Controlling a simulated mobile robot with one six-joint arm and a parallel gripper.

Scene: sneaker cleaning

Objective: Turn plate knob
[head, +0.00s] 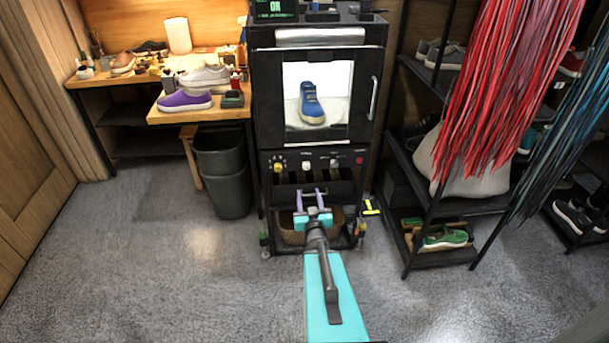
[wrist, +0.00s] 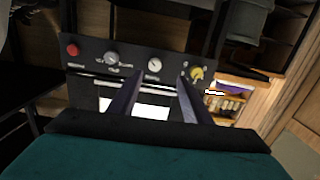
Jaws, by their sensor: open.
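The black cleaning cabinet (head: 262,110) has a control panel below its window. A yellow knob (head: 277,167), a white middle knob (head: 306,165), a pale right knob (head: 333,163) and a red button (head: 359,160) sit in a row. The labels are too small to read, so I cannot tell which is the plate knob. My gripper (head: 311,195) is open and empty, below and in front of the panel. In the wrist view, my gripper (wrist: 159,76) has its fingers either side of the line to the middle knob (wrist: 154,65). Contact is not visible.
A blue sneaker (head: 312,104) stands behind the cabinet window. A dark bin (head: 222,165) stands on the left, near a wooden bench with a purple shoe (head: 184,101). A shoe rack (head: 425,185) and hanging red laces (head: 490,90) are on the right. The front floor is clear.

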